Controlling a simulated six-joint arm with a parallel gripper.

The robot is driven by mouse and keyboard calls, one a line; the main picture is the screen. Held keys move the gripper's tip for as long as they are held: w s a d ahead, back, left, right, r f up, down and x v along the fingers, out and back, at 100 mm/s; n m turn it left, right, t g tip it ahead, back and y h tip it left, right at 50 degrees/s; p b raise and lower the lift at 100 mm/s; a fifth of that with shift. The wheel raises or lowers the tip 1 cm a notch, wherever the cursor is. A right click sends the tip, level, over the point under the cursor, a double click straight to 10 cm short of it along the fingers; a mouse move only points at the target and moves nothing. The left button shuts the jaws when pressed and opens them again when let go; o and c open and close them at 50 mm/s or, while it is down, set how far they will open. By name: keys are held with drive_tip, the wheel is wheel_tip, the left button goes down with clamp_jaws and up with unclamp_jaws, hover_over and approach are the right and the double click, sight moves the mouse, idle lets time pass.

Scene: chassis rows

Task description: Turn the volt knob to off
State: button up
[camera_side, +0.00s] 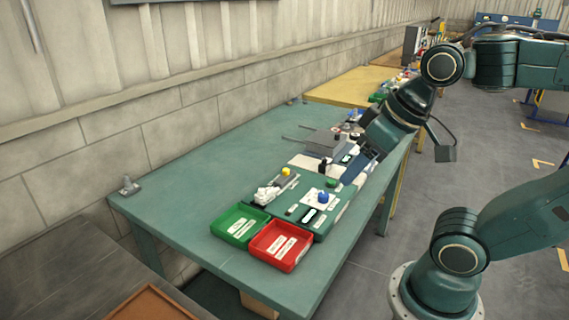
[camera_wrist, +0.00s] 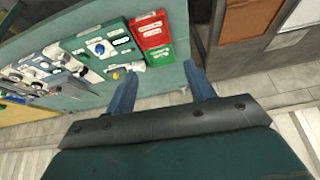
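A blue knob (camera_side: 323,197) sits on a white plate on the teal bench panel; it also shows in the wrist view (camera_wrist: 99,48). A green knob (camera_side: 331,183) is just behind it, and a yellow knob (camera_side: 285,171) sits to its left, also in the wrist view (camera_wrist: 115,75). The labels are too small to read, so I cannot tell which is the volt knob. My gripper (camera_side: 357,168) is over the bench's right side, right of these knobs. In the wrist view its two blue fingers (camera_wrist: 162,90) are spread apart with nothing between them.
A green bin (camera_side: 240,224) and a red bin (camera_side: 280,245) stand at the bench's near end. A grey box (camera_side: 323,143) with rods and several small parts lie farther back. A wall runs along the back.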

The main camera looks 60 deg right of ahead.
drive_tip(key=w+d+m+g, duration=0.2)
drive_tip(key=w+d+m, duration=0.3)
drive_tip(key=w+m, duration=0.2)
drive_tip(key=m+g, duration=0.3)
drive_tip(key=m, duration=1.2)
hover_over(324, 194)
wheel_tip(324, 194, down, 13)
drive_tip(key=shift+f, duration=0.2)
drive_tip(key=shift+f, duration=0.2)
wheel_tip(324, 194, down, 13)
drive_tip(key=shift+f, duration=0.2)
drive_tip(key=c, duration=1)
